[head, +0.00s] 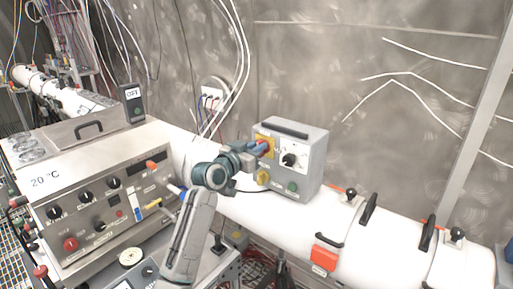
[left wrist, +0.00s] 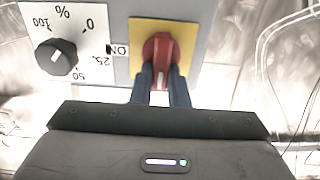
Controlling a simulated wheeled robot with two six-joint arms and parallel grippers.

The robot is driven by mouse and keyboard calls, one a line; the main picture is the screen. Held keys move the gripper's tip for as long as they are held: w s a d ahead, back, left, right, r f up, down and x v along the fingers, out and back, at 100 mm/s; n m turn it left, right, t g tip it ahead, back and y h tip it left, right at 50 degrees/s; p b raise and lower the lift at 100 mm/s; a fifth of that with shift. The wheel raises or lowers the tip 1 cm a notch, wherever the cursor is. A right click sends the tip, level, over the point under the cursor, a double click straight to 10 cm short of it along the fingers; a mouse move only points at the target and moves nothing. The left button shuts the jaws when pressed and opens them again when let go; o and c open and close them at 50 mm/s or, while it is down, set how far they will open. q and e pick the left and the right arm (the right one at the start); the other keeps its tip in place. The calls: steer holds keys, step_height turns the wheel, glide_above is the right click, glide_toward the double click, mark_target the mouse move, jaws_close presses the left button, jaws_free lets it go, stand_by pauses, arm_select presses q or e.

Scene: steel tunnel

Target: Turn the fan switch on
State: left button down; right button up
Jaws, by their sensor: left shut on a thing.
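The fan switch is a red rotary knob (left wrist: 160,48) on a yellow plate (left wrist: 189,42), on the front of a grey box (head: 309,165). In the head view the yellow plate (head: 262,139) shows at the box's upper left, with the knob mostly hidden by my gripper. My left gripper (head: 259,147) reaches it from the left. In the left wrist view its two dark fingers (left wrist: 160,82) are shut on the knob's grip, one on each side. The grip points up and down in that view. An upside-down "ON" label (left wrist: 118,50) sits beside the plate. My right gripper is not in view.
A black percent dial (left wrist: 56,57) sits beside the switch on the same box. The box stands on a white pipe (head: 388,238) with clamps. A control console (head: 50,240) with knobs stands at the left. White cables (head: 240,50) hang on the wall behind.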

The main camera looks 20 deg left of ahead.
arm_select(q)
steer(key=shift+f, duration=0.1)
steer(key=m+b, duration=0.5)
steer(key=d+f+m+b, duration=0.1)
steer(key=m+b, duration=1)
steer(key=m, duration=0.1)
steer(key=shift+s+d+f, duration=0.15)
steer(key=shift+s, duration=0.1)
steer(key=shift+m+b, duration=0.45)
steer(key=shift+m, duration=0.05)
steer(key=c, duration=1.4)
jaws_free()
